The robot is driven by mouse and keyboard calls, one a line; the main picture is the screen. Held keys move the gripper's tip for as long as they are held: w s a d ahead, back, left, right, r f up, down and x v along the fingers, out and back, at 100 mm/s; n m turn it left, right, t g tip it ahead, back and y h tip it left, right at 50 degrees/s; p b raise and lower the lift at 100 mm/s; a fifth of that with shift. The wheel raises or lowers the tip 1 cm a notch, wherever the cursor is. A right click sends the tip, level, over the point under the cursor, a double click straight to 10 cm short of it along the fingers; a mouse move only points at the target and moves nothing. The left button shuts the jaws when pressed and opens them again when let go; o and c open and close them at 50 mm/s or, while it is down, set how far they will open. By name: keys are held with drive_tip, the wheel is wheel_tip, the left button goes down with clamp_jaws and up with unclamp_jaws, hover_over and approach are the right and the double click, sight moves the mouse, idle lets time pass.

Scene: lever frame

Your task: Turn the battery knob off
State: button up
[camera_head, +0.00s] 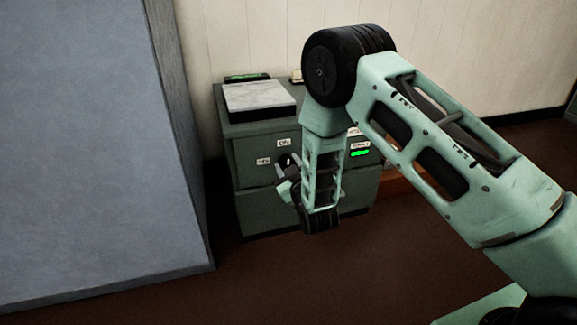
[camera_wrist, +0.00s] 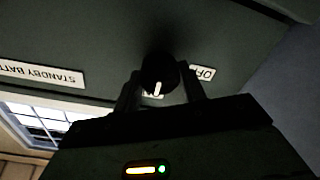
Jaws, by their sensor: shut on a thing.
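The battery knob (camera_wrist: 160,72) is a round black knob with a white pointer mark, on the dark green front of a cabinet (camera_head: 250,205). In the wrist view, which is upside down, the pointer faces down to a small label mostly hidden behind my gripper. The OFF label (camera_wrist: 202,73) is to the right of the knob. My gripper (camera_head: 285,175) is at the cabinet front in the head view. In the wrist view its two fingers stand either side of the knob, shut on it. The knob is mostly hidden in the head view.
An upside-down STANDBY BATT label (camera_wrist: 40,72) is left of the knob in the wrist view. A lit green indicator (camera_head: 360,153) is on the cabinet's right side. A grey box (camera_head: 258,96) sits on top. A large grey slanted block (camera_head: 90,150) stands left.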

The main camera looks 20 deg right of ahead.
drive_tip(key=n+p, duration=0.4)
drive_tip(key=shift+a+r+n, duration=0.1)
drive_tip(key=shift+r+n, duration=0.05)
drive_tip(key=shift+n, duration=0.15)
drive_tip(key=n+p, duration=0.3)
drive_tip(key=n, duration=0.1)
drive_tip(key=shift+n, duration=0.3)
drive_tip(key=n+p, duration=0.2)
drive_tip(key=n, duration=0.2)
drive_tip(key=shift+f, duration=0.2)
drive_tip(key=shift+f+n+p, duration=0.1)
drive_tip(key=shift+n+p, duration=0.65)
drive_tip(key=shift+n, duration=1.55)
drive_tip(key=o, duration=1)
drive_tip(key=s+p, duration=0.2)
drive_tip(key=s, duration=0.6)
drive_tip(key=s+p, duration=0.3)
drive_tip(key=s, duration=0.6)
drive_tip(key=shift+s+r+p, duration=0.2)
drive_tip(key=shift+s+p, duration=0.05)
drive_tip(key=shift+p, duration=0.05)
